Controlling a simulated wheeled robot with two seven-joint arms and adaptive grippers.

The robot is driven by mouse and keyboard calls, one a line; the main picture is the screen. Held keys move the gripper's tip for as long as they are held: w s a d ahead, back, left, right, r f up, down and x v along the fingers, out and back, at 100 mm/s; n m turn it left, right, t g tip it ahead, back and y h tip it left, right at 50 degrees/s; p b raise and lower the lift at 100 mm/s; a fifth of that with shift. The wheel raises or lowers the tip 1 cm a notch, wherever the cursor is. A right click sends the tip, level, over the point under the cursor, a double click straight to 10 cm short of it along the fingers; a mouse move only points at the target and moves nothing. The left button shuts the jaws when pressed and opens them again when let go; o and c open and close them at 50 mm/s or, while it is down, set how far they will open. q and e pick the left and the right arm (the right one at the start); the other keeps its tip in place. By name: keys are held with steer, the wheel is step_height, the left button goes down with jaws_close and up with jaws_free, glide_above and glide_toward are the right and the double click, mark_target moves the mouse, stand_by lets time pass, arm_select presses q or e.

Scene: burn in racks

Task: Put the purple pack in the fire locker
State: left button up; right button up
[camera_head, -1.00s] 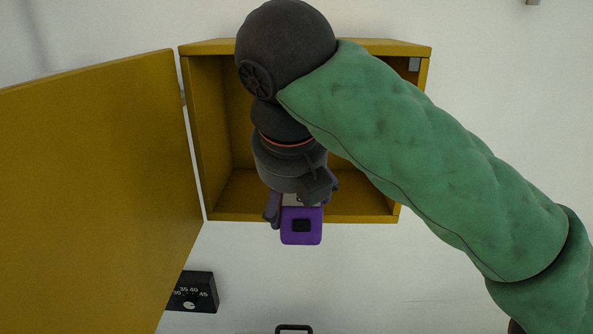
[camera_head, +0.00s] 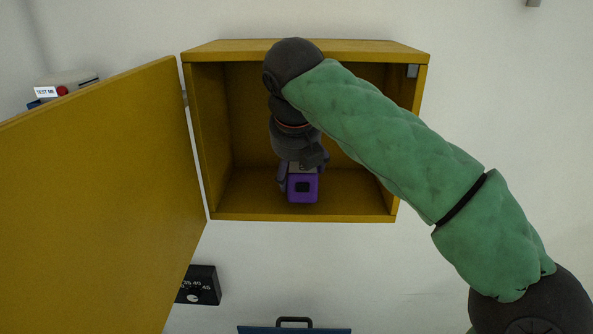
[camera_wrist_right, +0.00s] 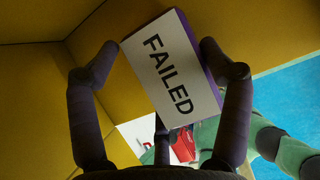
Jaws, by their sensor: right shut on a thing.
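The fire locker (camera_head: 300,217) is a yellow open-fronted box on the white wall, with its door (camera_head: 100,190) swung open to the left. My right gripper (camera_head: 301,177) reaches into its opening and is shut on the purple pack (camera_head: 303,192). The pack appears over the locker floor, inside the front edge; I cannot tell whether it touches the floor. In the right wrist view the pack's white face, lettered FAILED (camera_wrist_right: 168,78), lies between the two fingers, with yellow locker walls beyond. My left gripper is not in view.
A black dial box (camera_head: 200,286) is below the door. A pale device with a red button (camera_head: 63,90) shows behind the door at upper left. A blue object with a black handle (camera_head: 294,327) is at the bottom edge. The locker's right side looks empty.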

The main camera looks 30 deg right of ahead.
mark_target(296, 165)
steer(key=shift+f, duration=0.75)
steer(key=o, duration=1.6)
steer(key=shift+f, duration=0.15)
steer(key=shift+v, duration=3.9)
